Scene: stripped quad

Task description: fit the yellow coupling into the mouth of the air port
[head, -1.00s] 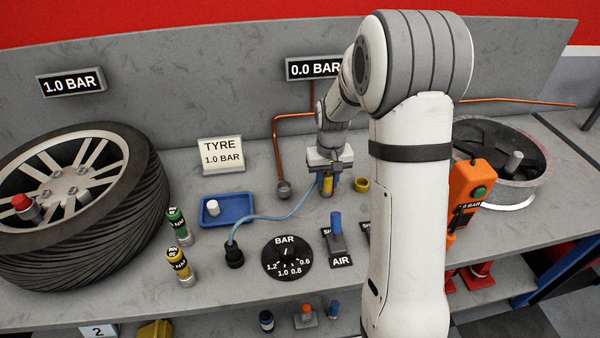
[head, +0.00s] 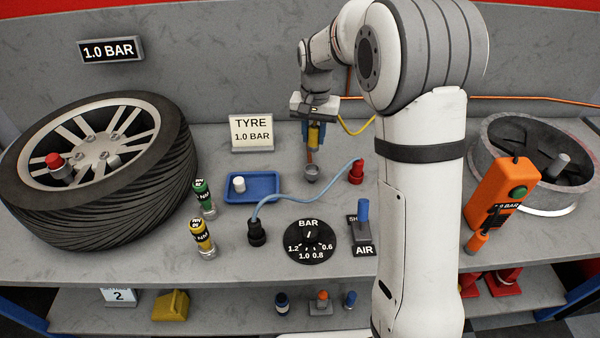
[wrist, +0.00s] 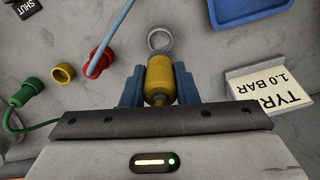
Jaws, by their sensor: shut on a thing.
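My gripper (head: 314,146) is shut on the yellow coupling (head: 315,134), which hangs upright between the blue fingers. A yellow hose runs from it to the right. The coupling looks apart from the mouth; the exact gap cannot be told.
A red socket (head: 356,173) with a blue hose stands right of the port. A yellow socket (wrist: 62,73) and a green plug (wrist: 30,91) are nearby. The blue tray (head: 262,199) is left of the port. The AIR valve lever (head: 363,216) and dial (head: 309,243) stand in front.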

